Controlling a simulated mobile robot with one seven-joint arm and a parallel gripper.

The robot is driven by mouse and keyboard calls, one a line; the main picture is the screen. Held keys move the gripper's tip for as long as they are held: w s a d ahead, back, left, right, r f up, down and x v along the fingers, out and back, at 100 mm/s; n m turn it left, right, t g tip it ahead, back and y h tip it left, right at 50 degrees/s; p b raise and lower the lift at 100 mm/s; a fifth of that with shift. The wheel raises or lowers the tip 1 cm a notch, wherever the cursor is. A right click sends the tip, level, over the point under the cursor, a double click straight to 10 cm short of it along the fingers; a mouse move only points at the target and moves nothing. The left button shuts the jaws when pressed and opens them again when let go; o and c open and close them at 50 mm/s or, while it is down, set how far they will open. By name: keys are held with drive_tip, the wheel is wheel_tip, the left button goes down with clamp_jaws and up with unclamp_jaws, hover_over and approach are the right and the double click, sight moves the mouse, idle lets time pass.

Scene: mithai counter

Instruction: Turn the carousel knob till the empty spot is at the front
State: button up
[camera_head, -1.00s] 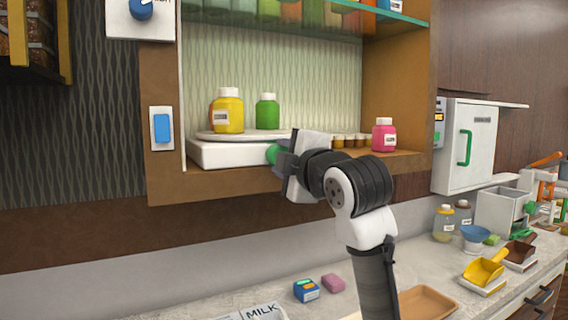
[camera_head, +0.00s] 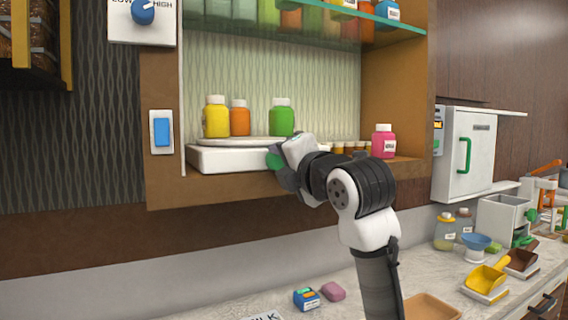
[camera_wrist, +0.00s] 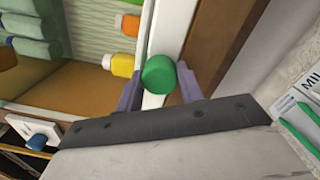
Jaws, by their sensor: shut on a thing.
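The carousel is a round white disc (camera_head: 258,141) on a white base (camera_head: 228,159) in the wooden cabinet. A yellow bottle (camera_head: 216,117), an orange bottle (camera_head: 239,118) and a green bottle (camera_head: 281,117) stand on it. The front of the disc, as far as it shows, is bare; my gripper hides part of its right side. The green knob (camera_head: 274,160) is at the base's front right. My gripper (camera_head: 279,168) is shut on this knob; in the wrist view the knob (camera_wrist: 159,74) sits between the two fingers.
A pink bottle (camera_head: 383,142) and several small jars stand right of the carousel on the cabinet floor. A glass shelf (camera_head: 300,27) with bottles is above. A blue switch (camera_head: 162,132) is on the cabinet's left frame. The counter lies below.

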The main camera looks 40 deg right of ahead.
drive_tip(key=shift+f, duration=0.1)
idle(0.3)
drive_tip(key=o, duration=1)
drive_tip(key=b+v, duration=0.3)
drive_tip(key=v, duration=1.1)
drive_tip(key=shift+b, duration=0.4)
drive_tip(key=shift+w, duration=0.1)
